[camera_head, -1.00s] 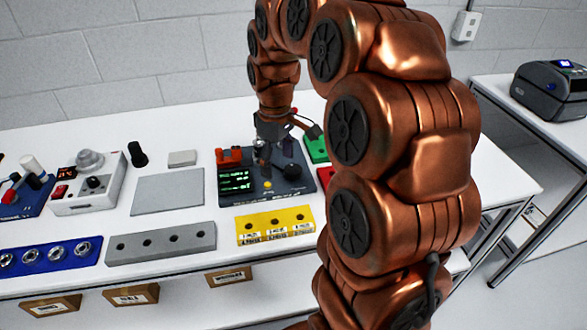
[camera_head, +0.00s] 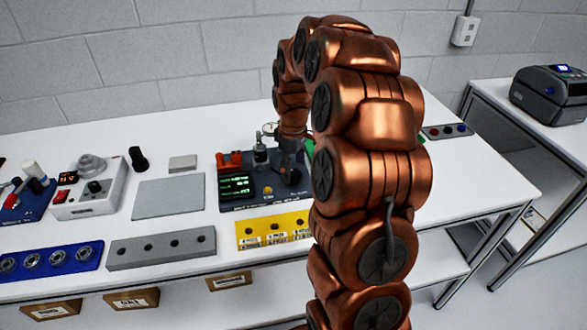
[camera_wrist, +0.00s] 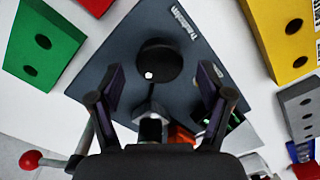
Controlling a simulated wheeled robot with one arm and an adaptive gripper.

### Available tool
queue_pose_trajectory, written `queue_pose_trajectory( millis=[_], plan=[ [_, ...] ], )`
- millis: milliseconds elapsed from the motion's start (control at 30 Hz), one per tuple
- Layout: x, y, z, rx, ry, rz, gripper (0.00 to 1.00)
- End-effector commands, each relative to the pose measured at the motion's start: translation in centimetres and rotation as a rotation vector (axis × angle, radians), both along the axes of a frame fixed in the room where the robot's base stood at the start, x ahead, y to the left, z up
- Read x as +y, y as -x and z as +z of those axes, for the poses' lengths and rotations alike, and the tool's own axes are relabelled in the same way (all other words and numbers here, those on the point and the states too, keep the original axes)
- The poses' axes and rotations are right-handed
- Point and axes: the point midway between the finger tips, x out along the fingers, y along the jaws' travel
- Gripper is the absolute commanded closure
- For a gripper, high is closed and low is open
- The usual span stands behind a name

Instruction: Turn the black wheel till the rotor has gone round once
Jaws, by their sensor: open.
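The black wheel (camera_wrist: 160,62) is a round knob with a small white spot on it, on the dark blue-grey board (camera_wrist: 110,62). In the wrist view it lies just ahead of my gripper (camera_wrist: 160,88), roughly centred between the two fingertips. The fingers are spread and empty, apart from the wheel. In the head view the wheel (camera_head: 290,176) shows under my gripper (camera_head: 297,146), partly covered. A grey upright cylinder (camera_head: 260,153) stands on the board (camera_head: 225,203) left of the wheel; I cannot make out the rotor. A screen (camera_head: 237,186) shows small green readouts.
A yellow block (camera_head: 262,236) with holes sits in front of the board, and a green block (camera_wrist: 40,42) sits beside it. A red terminal block (camera_head: 229,159) is at the board's back left. A grey flat plate (camera_head: 168,195) lies left.

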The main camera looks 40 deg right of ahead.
Motion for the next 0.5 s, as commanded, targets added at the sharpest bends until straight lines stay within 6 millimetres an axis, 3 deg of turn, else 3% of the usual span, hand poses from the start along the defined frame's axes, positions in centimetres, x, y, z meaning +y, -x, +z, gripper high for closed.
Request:
queue_pose_trajectory(
  millis=[200,500],
  plan=[
    [0.0,0.0,-1.5,0.002,-0.001,-0.001,0.22],
    [0.0,0.0,-1.8,0.000,0.000,-0.001,0.22]
  ],
)
